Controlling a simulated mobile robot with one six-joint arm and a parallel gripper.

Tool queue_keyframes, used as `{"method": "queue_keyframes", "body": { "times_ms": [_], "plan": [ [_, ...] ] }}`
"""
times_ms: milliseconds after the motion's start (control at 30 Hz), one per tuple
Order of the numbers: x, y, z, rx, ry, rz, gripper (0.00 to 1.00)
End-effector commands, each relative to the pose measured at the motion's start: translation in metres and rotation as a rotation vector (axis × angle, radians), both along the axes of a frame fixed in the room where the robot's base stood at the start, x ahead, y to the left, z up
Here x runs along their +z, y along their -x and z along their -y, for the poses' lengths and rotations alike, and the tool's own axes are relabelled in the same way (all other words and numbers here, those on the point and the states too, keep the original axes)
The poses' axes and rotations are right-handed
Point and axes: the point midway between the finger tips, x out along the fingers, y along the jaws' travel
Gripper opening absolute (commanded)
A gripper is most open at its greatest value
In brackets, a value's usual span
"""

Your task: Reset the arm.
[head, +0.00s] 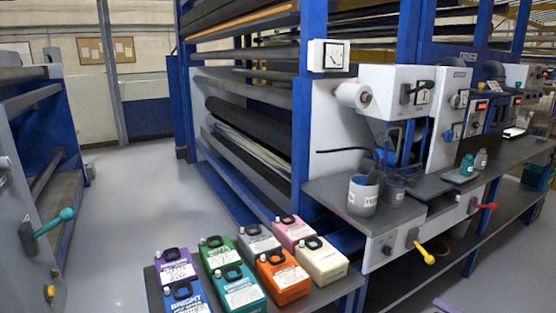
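My arm and my gripper do not show in the head view, so I cannot see how the arm is posed or whether the gripper holds anything. The task names no other object.
Several coloured jugs, one of them orange (283,277), stand on a low bench at the front. Behind is a blue-framed roller machine (308,120) with a grey worktop (335,200) holding pots. A teal-levered machine (30,215) stands left. The grey floor (135,195) between is clear.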

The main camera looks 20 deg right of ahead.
Motion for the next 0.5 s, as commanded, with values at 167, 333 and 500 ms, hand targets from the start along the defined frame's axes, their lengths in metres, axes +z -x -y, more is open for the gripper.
{"method": "queue_keyframes", "body": {
  "times_ms": [167,333,500],
  "plan": [
    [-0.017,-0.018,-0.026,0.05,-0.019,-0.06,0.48],
    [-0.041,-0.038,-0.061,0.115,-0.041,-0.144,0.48],
    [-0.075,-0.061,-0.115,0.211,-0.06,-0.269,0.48]
  ]
}}
